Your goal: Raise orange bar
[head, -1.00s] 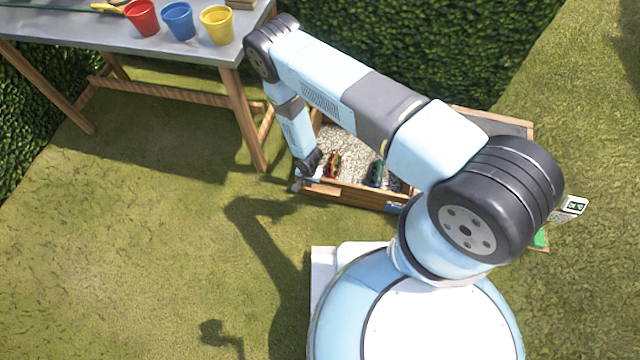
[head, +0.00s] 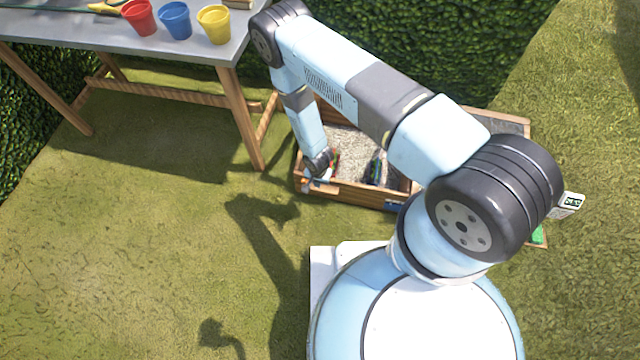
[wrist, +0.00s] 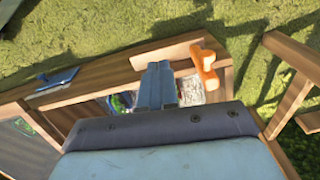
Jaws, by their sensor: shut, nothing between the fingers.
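The orange bar (wrist: 204,68) shows in the wrist view at the edge of the wooden planter box (wrist: 100,80), beside a pale wooden strip (wrist: 165,50). My gripper (wrist: 158,68) has its blue fingers together, with nothing between them. In the wrist view the fingertips lie left of the orange bar, apart from it, over the box's near edge. In the head view my gripper (head: 318,182) is at the left front corner of the planter box (head: 350,193); I cannot make out the bar clearly there.
A blue handle (wrist: 52,80) sits on the box edge further left in the wrist view. Dark plant bundles (head: 373,170) stand in the box's gravel. A table (head: 190,55) with red, blue and yellow pots stands at the back left. Open grass lies in front.

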